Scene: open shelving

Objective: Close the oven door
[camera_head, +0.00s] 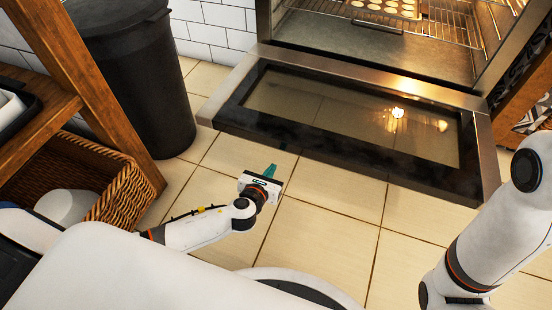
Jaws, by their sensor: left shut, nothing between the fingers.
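The oven (372,52) stands at the top right with its lit inside showing wire racks. Its door (340,148) is folded down, lying open and about level in front of the oven, with a dark frame, a glass pane and a steel edge. A tray of round pale items (384,8) sits on a rack inside. My left gripper (270,171) is shut and empty, just in front of the door's near edge towards its left end. Whether it touches the door I cannot tell. My right arm shows at the right edge; its gripper is out of view.
A dark bin (140,75) stands left of the oven. A wooden shelf (95,85) with a wicker basket (120,190) is at the left. Tiled floor (325,225) is clear in front of the door. Another wooden unit (522,100) stands at the right.

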